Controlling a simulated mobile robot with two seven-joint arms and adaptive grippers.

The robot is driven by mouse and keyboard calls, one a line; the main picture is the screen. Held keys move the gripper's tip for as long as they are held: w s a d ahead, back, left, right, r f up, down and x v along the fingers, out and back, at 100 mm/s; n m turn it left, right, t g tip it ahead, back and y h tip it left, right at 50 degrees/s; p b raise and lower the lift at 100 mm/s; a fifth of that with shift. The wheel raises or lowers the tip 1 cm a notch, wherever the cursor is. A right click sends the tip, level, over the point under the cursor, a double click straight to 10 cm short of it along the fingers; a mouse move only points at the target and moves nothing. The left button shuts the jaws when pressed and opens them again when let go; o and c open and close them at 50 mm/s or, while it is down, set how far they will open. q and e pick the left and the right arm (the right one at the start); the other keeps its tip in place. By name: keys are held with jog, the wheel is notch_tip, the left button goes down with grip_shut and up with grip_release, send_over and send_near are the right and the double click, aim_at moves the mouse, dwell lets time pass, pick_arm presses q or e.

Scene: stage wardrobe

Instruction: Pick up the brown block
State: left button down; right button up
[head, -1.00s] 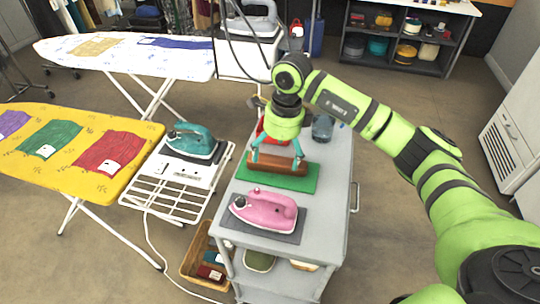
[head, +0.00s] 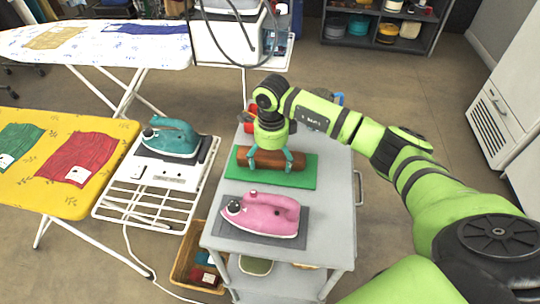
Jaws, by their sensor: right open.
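The brown block (head: 272,159) is a long, reddish-brown piece lying on a green mat (head: 302,181) on top of the grey cart. My right gripper (head: 270,162) comes down from above at the block, with its teal fingers spread toward the two ends of the block. The fingers are open, and I cannot tell whether they touch it. My left gripper is not in the head view.
A pink iron (head: 262,214) on a dark pad stands on the grey cart (head: 333,225) in front of the mat. A teal iron (head: 172,137) sits on a white rack to the left. A red item (head: 248,118) stands behind the gripper.

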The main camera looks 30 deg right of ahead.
jog(key=shift+w+f, duration=0.1)
jog(key=shift+f, duration=0.1)
jog(key=c, duration=1.4)
jog(key=shift+r, duration=0.1)
jog(key=shift+c, duration=0.7)
